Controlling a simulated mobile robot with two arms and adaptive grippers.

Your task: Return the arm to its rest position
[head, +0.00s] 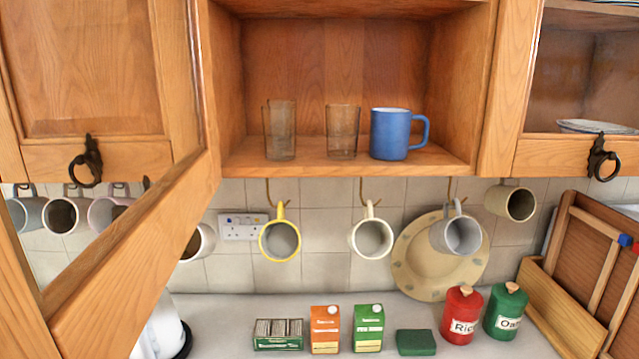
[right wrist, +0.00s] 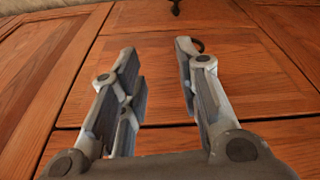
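No gripper and no arm of mine shows in the head view. My right gripper (right wrist: 158,65) shows in the right wrist view. Its two fingers are spread apart with nothing between them, in front of a brown wooden panelled surface. My left gripper is out of view. In the head view, a blue mug (head: 390,134) stands on the shelf of the open wooden cupboard (head: 345,168), beside two clear glasses, one in the middle (head: 342,131) and one at the left (head: 280,130).
Several mugs hang below, including a yellow-rimmed one (head: 280,240) and a white one (head: 371,238). Cartons, a green sponge (head: 416,342), a red canister (head: 462,314) and a green canister (head: 505,311) stand on the counter.

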